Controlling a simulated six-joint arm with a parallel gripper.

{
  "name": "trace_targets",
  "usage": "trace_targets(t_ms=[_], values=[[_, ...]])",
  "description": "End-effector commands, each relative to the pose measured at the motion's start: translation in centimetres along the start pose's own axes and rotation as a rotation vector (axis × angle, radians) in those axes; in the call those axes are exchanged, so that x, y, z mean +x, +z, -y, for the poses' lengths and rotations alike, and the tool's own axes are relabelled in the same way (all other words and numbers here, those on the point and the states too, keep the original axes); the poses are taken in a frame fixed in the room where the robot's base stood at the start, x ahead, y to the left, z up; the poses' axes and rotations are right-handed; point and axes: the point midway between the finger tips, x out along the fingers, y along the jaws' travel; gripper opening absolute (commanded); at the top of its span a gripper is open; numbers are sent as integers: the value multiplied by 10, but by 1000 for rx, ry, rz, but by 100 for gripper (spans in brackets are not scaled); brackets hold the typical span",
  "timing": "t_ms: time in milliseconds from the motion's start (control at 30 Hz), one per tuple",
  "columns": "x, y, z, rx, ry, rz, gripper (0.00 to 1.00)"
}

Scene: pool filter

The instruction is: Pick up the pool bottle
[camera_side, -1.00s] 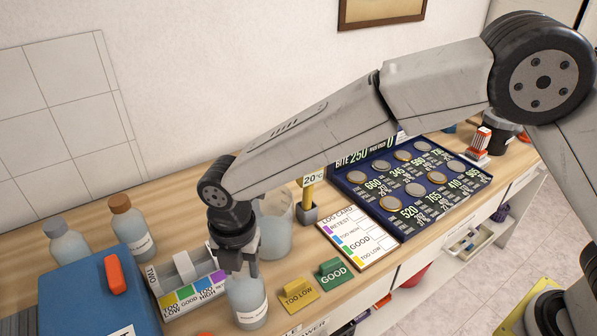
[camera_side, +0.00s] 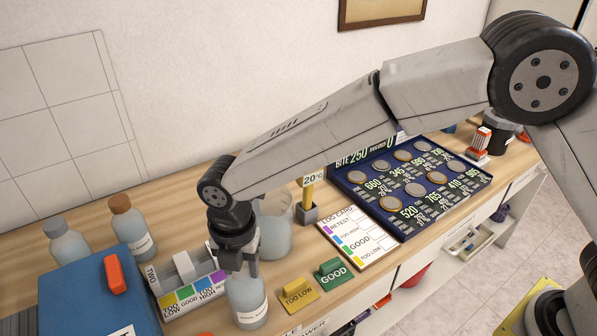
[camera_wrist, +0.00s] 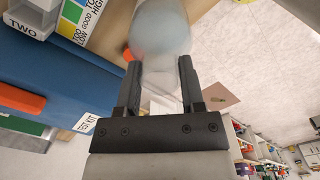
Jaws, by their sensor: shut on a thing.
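The pool bottle (camera_side: 247,301) is clear with pale liquid and a white label. It stands upright near the front edge of the wooden counter in the side view. My gripper (camera_side: 239,269) points down over it and is shut on its upper part. In the wrist view the bottle (camera_wrist: 163,38) sits between the two dark fingers of my gripper (camera_wrist: 160,75). The bottle's cap and neck are mostly hidden by the gripper in the side view. I cannot tell whether its base touches the counter.
A blue test kit box (camera_side: 95,290) and a colour chart rack (camera_side: 188,284) stand left of the bottle. A clear jug (camera_side: 275,228) is behind it. TOO LOW (camera_side: 298,294) and GOOD (camera_side: 332,273) blocks stand to its right. Two more bottles (camera_side: 131,228) (camera_side: 64,241) stand at the back left.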

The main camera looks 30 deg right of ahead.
Motion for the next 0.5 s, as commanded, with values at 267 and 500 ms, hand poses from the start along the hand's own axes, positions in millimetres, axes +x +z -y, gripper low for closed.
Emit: trace_targets(t_ms=[267,500], values=[[1,0,0,0,0,0,0],[-2,0,0,0,0,0,0]])
